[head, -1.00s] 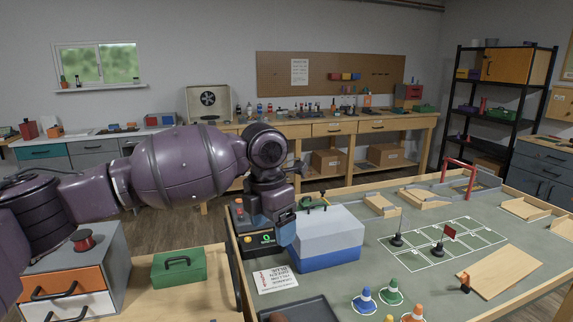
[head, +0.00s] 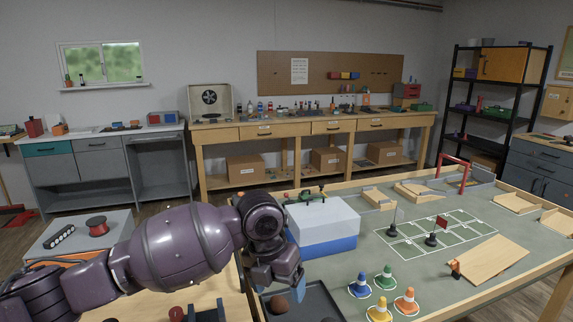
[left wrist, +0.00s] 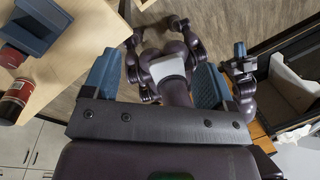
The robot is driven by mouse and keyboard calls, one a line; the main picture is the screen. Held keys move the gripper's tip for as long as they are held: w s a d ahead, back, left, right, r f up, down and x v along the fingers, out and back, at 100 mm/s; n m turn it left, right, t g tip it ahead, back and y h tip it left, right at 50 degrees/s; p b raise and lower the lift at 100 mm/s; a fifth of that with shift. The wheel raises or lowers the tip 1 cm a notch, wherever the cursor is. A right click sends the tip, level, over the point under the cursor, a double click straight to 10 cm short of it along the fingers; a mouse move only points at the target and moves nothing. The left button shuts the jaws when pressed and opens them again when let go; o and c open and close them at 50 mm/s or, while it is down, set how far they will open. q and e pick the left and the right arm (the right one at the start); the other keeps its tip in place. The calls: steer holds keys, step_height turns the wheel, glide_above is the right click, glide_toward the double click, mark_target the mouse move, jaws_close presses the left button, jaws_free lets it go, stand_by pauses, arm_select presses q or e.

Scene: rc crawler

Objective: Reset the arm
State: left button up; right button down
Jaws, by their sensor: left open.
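My left arm comes in from the left in the head view. My left gripper (head: 287,290) points down beside the table's near left edge, left of the white and blue box (head: 322,225). In the left wrist view its two blue-grey fingers (left wrist: 157,80) stand wide apart with nothing held between them. Purple parts of my own body show beyond and between the fingers.
A dark tray (head: 322,299) with a brown ball (head: 279,304) lies close to my left gripper. Several cones, including a blue one (head: 360,286), and a wooden ramp (head: 490,267) stand on the green table (head: 400,268). A red spool (head: 97,226) sits on the left cabinet.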

arm_select(q)
steer(key=s+a+f+n+t+h, duration=0.1)
steer(key=s+a+f+n, duration=0.2)
steer(key=s+f+n, duration=0.55)
steer(key=s+a+f+n+t+h, duration=0.1)
steer(key=s+a+f+n+h, duration=0.15)
steer(key=s+f+n, duration=0.6)
steer(key=s+a+n+y, duration=0.3)
steer(key=s+a+n, duration=0.5)
steer(key=a+n, duration=0.3)
steer(key=s+a+n+y, duration=0.4)
steer(key=s+a+n, duration=0.5)
steer(key=n, duration=0.4)
steer(key=w+f+m+t+h+b, duration=0.1)
steer(key=w+f+t+b, duration=0.2)
steer(key=w+f+t, duration=0.5)
step_height(320, 180, down, 5)
steer(key=shift+w+f+t, duration=0.1)
steer(key=shift+w+t, duration=0.3)
steer(key=shift+w, duration=0.2)
steer(key=shift+h, duration=0.25)
steer(key=shift+a, duration=0.1)
